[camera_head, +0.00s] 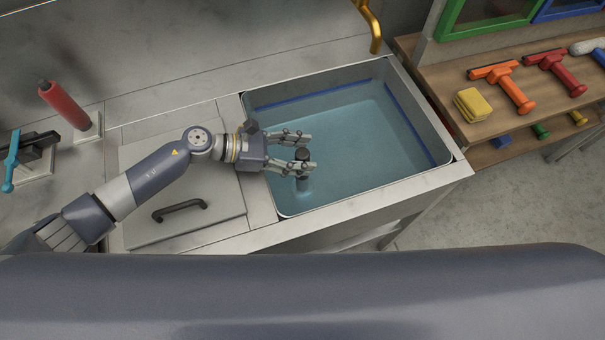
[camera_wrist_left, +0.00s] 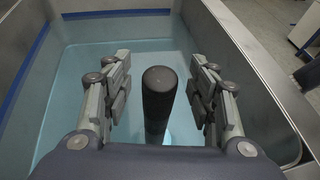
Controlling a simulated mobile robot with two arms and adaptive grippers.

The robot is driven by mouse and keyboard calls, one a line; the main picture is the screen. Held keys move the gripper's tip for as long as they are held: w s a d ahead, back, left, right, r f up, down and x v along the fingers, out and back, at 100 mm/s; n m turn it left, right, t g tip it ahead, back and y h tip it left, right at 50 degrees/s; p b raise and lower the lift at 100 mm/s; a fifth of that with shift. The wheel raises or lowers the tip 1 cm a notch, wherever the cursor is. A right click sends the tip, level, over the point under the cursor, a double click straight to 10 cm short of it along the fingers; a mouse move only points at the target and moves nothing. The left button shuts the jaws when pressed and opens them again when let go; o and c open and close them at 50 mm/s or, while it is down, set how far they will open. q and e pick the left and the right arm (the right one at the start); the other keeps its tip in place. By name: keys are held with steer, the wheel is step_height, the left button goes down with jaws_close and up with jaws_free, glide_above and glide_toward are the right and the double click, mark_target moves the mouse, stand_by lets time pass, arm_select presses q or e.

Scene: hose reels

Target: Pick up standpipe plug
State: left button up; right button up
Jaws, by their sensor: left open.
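The standpipe plug (camera_head: 303,183) is a dark upright tube with a black top, standing in the blue water of the sink basin. In the left wrist view the plug (camera_wrist_left: 159,100) is between the two fingers, with a gap on each side. My left gripper (camera_head: 310,152) is open around the plug's upper part, over the left side of the basin. It also shows in the left wrist view (camera_wrist_left: 160,92). The plug's lower end is under water and partly hidden by the gripper. My right gripper is not seen.
The sink's metal rim (camera_head: 375,192) surrounds the basin, and a brass tap (camera_head: 373,28) hangs at its back. A lid with a black handle (camera_head: 180,209) lies to the left. A wooden shelf (camera_head: 440,84) with a yellow sponge (camera_head: 471,104) and squeegees stands to the right.

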arm_select(q)
steer(key=shift+w+d+f, duration=0.1)
steer(key=shift+d+f, duration=0.05)
steer(key=shift+d, duration=0.25)
steer(key=shift+a, duration=0.1)
steer(key=shift+c, duration=0.3)
jaws_close()
